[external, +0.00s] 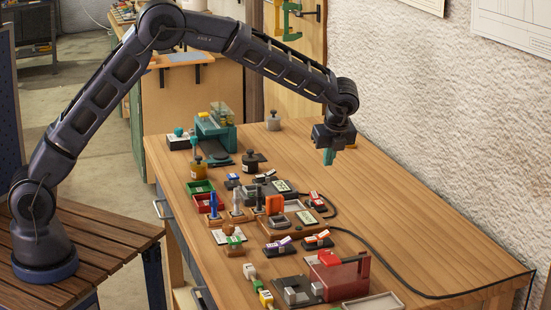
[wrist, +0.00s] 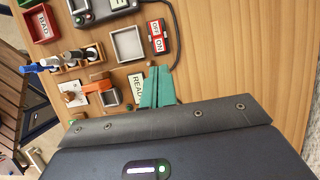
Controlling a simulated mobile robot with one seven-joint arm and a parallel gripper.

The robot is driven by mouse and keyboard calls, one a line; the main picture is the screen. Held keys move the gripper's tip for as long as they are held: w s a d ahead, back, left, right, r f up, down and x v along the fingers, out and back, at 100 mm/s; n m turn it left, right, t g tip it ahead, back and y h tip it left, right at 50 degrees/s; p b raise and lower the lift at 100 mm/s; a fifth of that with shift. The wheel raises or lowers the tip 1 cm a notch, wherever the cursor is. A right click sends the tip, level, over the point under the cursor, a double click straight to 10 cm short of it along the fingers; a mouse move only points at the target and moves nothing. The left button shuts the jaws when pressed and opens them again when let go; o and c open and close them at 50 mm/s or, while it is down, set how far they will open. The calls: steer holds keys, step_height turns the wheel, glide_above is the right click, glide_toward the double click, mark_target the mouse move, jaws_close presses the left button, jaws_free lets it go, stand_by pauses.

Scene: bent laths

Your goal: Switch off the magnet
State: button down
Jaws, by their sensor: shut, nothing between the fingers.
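My gripper (external: 328,157) is high above the far part of the bench, with its teal fingers together and empty. In the wrist view the closed fingers (wrist: 158,84) point up the picture. A small red rocker switch (wrist: 157,38) with white OFF and ON labels lies just beyond the fingertips in that view, apart from them. In the external view a red-and-white switch (external: 316,200) sits at the right of the grey device, with a black cable beside it. No part is plainly marked as the magnet, and I cannot tell which position the switch is in.
A grey device (external: 267,187), a red bin (external: 206,204), a green bin (external: 199,187), upright tools and purple (external: 280,244) and orange (external: 316,239) labelled blocks crowd the near bench. A red guard-like box (external: 342,275) stands in front. The right side is mostly clear wood, crossed by a cable.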

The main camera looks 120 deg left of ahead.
mark_target(315, 195)
steer(key=shift+s+a+r, duration=0.15)
steer(key=shift+s+a, duration=0.2)
steer(key=shift+s, duration=0.1)
stand_by(0.3)
steer(key=x, duration=1.4)
steer(key=shift+s+a+r, duration=0.15)
steer(key=shift+s+a, duration=0.1)
steer(key=shift+s, duration=0.05)
